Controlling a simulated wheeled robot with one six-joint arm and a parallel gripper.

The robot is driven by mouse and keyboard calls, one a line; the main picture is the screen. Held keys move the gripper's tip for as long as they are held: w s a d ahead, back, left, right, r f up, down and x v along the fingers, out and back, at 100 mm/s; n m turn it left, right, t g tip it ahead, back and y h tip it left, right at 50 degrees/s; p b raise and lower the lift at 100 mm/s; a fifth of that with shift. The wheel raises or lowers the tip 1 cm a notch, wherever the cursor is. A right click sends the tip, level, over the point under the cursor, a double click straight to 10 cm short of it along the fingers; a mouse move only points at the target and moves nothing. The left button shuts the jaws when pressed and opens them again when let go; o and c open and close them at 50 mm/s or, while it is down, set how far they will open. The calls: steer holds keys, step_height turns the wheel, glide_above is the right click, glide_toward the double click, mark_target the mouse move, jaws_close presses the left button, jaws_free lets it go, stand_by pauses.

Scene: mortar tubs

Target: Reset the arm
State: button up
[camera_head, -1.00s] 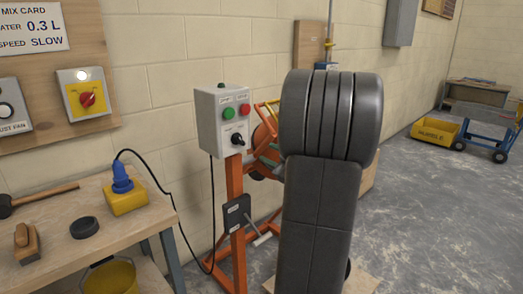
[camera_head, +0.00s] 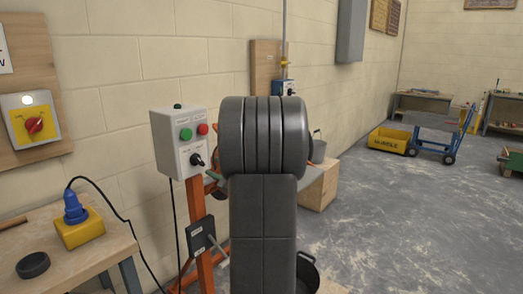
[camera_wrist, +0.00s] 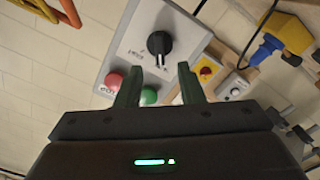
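In the wrist view my gripper (camera_wrist: 158,90) shows two green fingers standing apart, with nothing between them. It faces the grey control box (camera_wrist: 135,40), which has a black rotary knob (camera_wrist: 160,43), a red button and a green button, and a clear distance seems to lie between. In the head view the control box (camera_head: 170,155) stands on an orange post, left of my arm. Its knob (camera_head: 196,160) sits below the green button (camera_head: 186,134) and the red button (camera_head: 203,129). My gripper is hidden behind my own arm there.
A wooden bench (camera_head: 62,262) at the left holds a yellow block with a blue plug (camera_head: 74,208) and a black ring (camera_head: 33,265). A dark bucket (camera_head: 306,272) stands on the floor by the post. A yellow tub (camera_head: 390,140) and blue cart are far right. Open floor lies right.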

mark_target(201, 162)
steer(key=x, duration=0.7)
steer(key=shift+a, duration=0.1)
